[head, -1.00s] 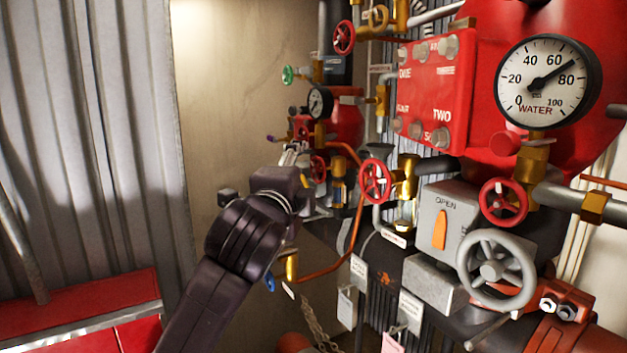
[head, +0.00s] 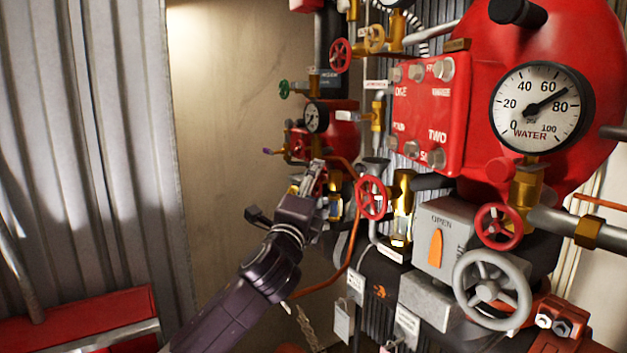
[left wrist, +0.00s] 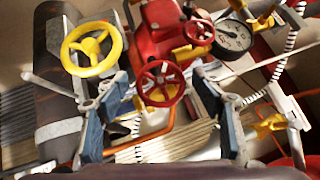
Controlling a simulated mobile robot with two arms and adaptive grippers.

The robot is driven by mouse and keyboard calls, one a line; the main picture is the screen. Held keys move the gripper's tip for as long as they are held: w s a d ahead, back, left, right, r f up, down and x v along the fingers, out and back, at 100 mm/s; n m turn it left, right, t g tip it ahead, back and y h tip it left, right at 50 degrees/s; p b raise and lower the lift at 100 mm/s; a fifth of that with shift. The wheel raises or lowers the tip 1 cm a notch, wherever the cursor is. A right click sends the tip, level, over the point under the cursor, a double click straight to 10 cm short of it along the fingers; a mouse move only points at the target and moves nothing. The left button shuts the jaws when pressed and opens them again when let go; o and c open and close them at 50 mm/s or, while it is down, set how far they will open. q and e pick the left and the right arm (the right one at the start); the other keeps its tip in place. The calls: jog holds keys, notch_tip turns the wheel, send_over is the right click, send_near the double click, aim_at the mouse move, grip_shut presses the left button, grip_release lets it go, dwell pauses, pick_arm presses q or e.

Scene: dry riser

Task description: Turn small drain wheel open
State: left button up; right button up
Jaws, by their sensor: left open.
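My left gripper (head: 316,176) reaches in from the left, in front of the piping below the small black gauge. It is open and empty. In the left wrist view its two fingers (left wrist: 162,108) stand wide apart. A small red handwheel (left wrist: 160,83) sits between and beyond the fingertips, with no visible contact. A second red handwheel (left wrist: 200,31) is above it to the right, and a yellow handwheel (left wrist: 90,48) is at upper left. No label shows which is the drain wheel. In the head view the gripper hides part of the fittings behind it. My right gripper is out of view.
Right of my left gripper are a red handwheel (head: 373,197), a brass valve (head: 402,200) and a large grey handwheel (head: 492,289). A copper-coloured pipe (head: 350,240) runs close to my arm. A wall (head: 215,130) and corrugated metal are at left.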

pick_arm(q)
jog(key=shift+w+d, duration=0.1)
jog(key=c, duration=1.2)
jog(key=shift+o, duration=0.2)
jog(key=shift+n, duration=0.3)
jog(key=n+g+y, duration=0.1)
jog(key=n+g, duration=0.2)
jog(key=shift+r, duration=0.15)
jog(key=n+g, duration=0.3)
jog(key=g, duration=0.1)
jog(key=shift+h, duration=0.3)
jog(key=o, duration=1.2)
jog(key=shift+c, duration=0.2)
